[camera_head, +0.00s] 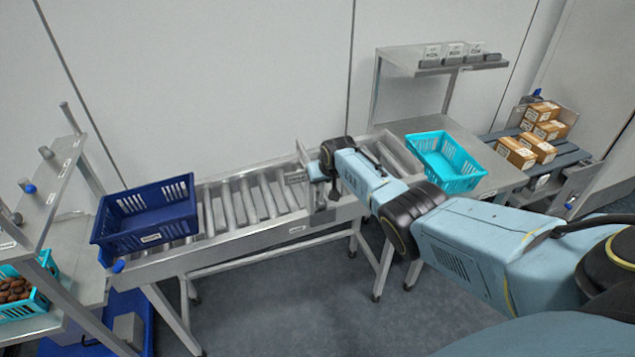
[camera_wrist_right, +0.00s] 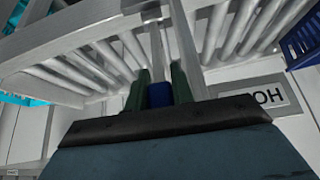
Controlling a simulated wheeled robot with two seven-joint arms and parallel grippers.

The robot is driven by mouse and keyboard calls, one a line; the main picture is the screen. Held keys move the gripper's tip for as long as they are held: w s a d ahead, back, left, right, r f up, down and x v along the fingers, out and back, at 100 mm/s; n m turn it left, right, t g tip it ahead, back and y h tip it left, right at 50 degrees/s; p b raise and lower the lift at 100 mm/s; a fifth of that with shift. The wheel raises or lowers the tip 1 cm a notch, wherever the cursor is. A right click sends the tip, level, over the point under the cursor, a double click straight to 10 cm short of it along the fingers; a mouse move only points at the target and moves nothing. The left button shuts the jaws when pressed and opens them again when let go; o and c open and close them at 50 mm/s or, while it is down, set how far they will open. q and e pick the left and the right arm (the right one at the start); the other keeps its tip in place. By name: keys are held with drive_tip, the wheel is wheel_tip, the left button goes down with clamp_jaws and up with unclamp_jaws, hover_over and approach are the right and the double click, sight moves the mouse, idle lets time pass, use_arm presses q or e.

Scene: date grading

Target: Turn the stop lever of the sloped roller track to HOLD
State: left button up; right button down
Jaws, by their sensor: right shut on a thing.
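The sloped roller track (camera_head: 244,240) runs from the middle down to the left. My right gripper (camera_head: 318,172) is at its near rail by a raised metal gate, seen side-on in the head view. In the right wrist view, the gripper's two dark green fingers (camera_wrist_right: 159,92) are shut on the blue grip of the stop lever (camera_wrist_right: 159,95). A grey plate (camera_wrist_right: 268,98) beside them shows the upside-down letters HO; the gripper body hides the rest. The lever's angle cannot be told. My left gripper is not in view.
A dark blue crate (camera_head: 150,238) stands on the track's left end. A turquoise crate (camera_head: 480,184) is on the table at the right, behind my arm. Cartons (camera_head: 516,153) lie on a conveyor at far right. A rack with dates stands at left.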

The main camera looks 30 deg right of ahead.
drive_tip(key=shift+f, duration=0.15)
drive_tip(key=c, duration=1.5)
unclamp_jaws()
drive_tip(key=shift+o, duration=0.2)
drive_tip(key=shift+r, duration=0.2)
